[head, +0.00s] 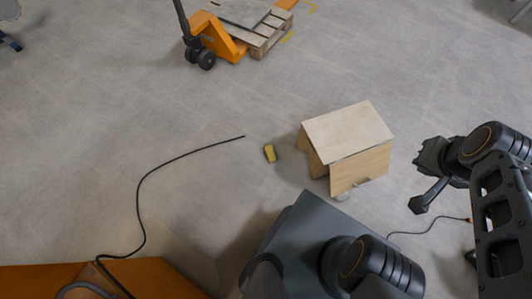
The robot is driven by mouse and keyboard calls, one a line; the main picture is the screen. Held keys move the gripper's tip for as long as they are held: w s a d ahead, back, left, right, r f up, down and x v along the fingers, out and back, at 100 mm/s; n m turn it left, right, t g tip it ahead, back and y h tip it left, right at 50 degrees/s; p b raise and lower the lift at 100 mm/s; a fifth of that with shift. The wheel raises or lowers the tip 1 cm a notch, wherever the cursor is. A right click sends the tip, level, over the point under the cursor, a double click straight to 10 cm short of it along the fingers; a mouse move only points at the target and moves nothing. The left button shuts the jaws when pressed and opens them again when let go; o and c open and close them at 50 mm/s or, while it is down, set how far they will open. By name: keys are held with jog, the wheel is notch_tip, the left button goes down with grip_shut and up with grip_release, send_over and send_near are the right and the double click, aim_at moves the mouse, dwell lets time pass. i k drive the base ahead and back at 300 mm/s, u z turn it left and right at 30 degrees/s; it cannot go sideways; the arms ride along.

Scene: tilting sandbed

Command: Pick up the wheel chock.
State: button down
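A small yellow block, which looks like the wheel chock (270,153), lies on the grey floor near the middle of the head view, left of a wooden box. My gripper (420,182) is at the right side of the view, on the far side of the wooden box from the chock. Its two dark fingers are spread apart and nothing shows between them. The chock is in full view and nothing touches it.
The pale wooden box (347,132) stands between my gripper and the chock. A black cable (142,200) runs along the floor and ends just left of the chock. An orange pallet truck (222,42) with a loaded pallet (262,38) stands at the back. Floor beyond the chock is clear.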

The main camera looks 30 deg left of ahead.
aim_at(268, 150)
jog(key=u, duration=1.4)
jog(key=i, duration=0.35)
jog(key=u, duration=2.05)
jog(key=i, duration=1)
jog(key=z, duration=2.95)
